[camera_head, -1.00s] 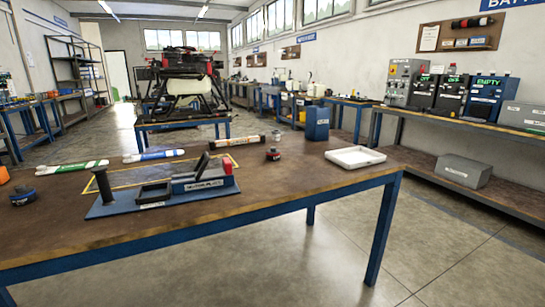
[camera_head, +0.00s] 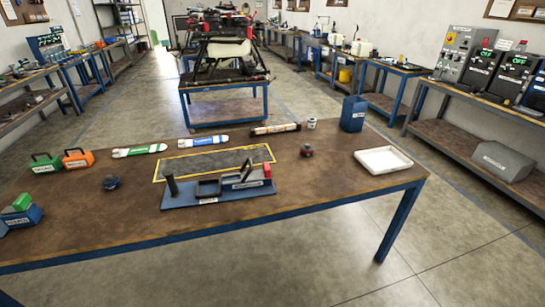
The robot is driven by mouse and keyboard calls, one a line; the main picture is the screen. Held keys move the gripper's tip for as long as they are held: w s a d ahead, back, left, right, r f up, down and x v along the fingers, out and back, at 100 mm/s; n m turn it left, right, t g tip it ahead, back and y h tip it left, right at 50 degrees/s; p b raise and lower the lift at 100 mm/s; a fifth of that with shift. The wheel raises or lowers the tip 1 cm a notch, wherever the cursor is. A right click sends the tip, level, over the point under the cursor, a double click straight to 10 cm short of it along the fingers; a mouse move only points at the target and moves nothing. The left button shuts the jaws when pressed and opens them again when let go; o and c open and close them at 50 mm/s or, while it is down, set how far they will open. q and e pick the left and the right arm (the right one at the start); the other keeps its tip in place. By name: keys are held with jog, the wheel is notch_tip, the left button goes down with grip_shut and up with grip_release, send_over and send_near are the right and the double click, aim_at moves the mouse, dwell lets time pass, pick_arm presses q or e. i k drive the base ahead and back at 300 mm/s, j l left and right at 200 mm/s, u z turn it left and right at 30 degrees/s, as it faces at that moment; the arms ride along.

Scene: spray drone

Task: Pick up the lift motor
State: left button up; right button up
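Two small round motor-like parts rest on the brown workbench (camera_head: 110,225). One is a dark motor-like part with a bluish base (camera_head: 111,183), left of the blue fixture (camera_head: 215,194). The other is a dark and red motor-like part (camera_head: 306,150), right of the yellow-bordered mat (camera_head: 215,160). I cannot tell which is the lift motor, as no label on either can be read. Both stand free, with nothing holding them. Neither of my grippers is in view.
A white tray (camera_head: 383,160) and blue container (camera_head: 353,113) stand at right. Green (camera_head: 45,163) and orange (camera_head: 77,158) handled items stand at left. The front middle of the bench is clear.

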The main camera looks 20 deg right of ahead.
aim_at(307, 150)
jog(key=i+l+u, duration=0.1)
jog(key=l, duration=0.25)
jog(key=i+l, duration=0.2)
jog(key=l, duration=0.2)
jog(key=i+l+u, duration=0.15)
jog(key=l, duration=0.25)
jog(key=i+l, duration=0.15)
jog(key=l, duration=0.25)
jog(key=i+l+u, duration=0.15)
jog(key=l, duration=0.25)
jog(key=i+l, duration=0.1)
jog(key=l, duration=0.3)
jog(key=i+l+u, duration=0.15)
jog(key=l, duration=0.3)
jog(key=k+j, duration=0.05)
